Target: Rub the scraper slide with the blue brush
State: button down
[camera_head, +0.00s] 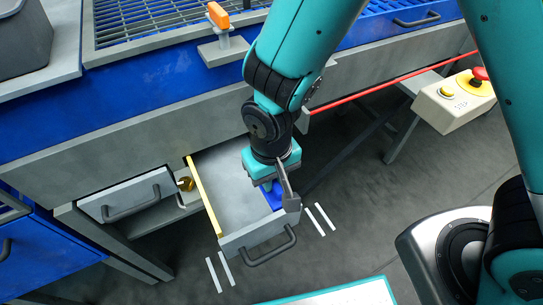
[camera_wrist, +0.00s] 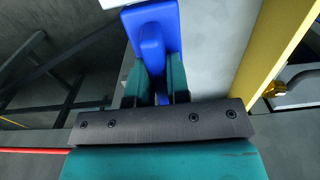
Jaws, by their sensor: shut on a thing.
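The blue brush (camera_head: 271,195) is in my gripper, partly hidden by it in the head view. In the wrist view the brush's blue handle (camera_wrist: 151,42) sits between the two fingers of my gripper (camera_wrist: 154,88), which are shut on it. A grey, pulled-out drawer-like part (camera_head: 228,184), which looks like the scraper slide, lies beneath my gripper. It has a yellow left edge and a dark front handle. The brush is over its right side. Its grey surface also shows in the wrist view (camera_wrist: 212,60). I cannot tell whether the brush touches it.
A smaller closed drawer (camera_head: 128,196) is at the left. A brass-coloured knob (camera_head: 186,184) is beside the yellow edge. A red bar (camera_head: 390,82) and a stop-button box (camera_head: 455,101) are at the right. An orange-handled clamp (camera_head: 219,16) stands above. The floor in front is mostly clear.

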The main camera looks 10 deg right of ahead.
jog(key=shift+r+p, duration=1.8)
jog(key=shift+r, duration=0.5)
